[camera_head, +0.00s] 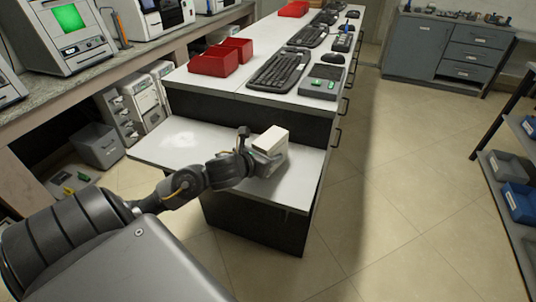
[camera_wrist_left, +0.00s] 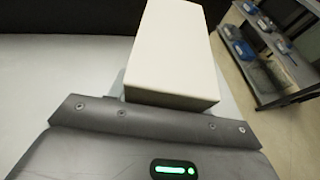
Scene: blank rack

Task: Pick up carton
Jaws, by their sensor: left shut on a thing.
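A white carton (camera_head: 271,140) is held in my left gripper (camera_head: 262,157) above the low white shelf at the near end of the bench. In the left wrist view the carton (camera_wrist_left: 172,50) rises beyond the dark gripper body (camera_wrist_left: 150,125). The left gripper is shut on it; the fingers are mostly hidden. I cannot tell whether the carton's bottom touches the shelf. My right gripper does not show in either view.
The low white shelf (camera_head: 180,140) is bare to the left of the carton. The bench top behind holds red bins (camera_head: 213,62), black keyboards (camera_head: 279,69) and a dark device (camera_head: 322,82). A rack with blue bins (camera_head: 522,200) stands at the right. The tiled floor between is clear.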

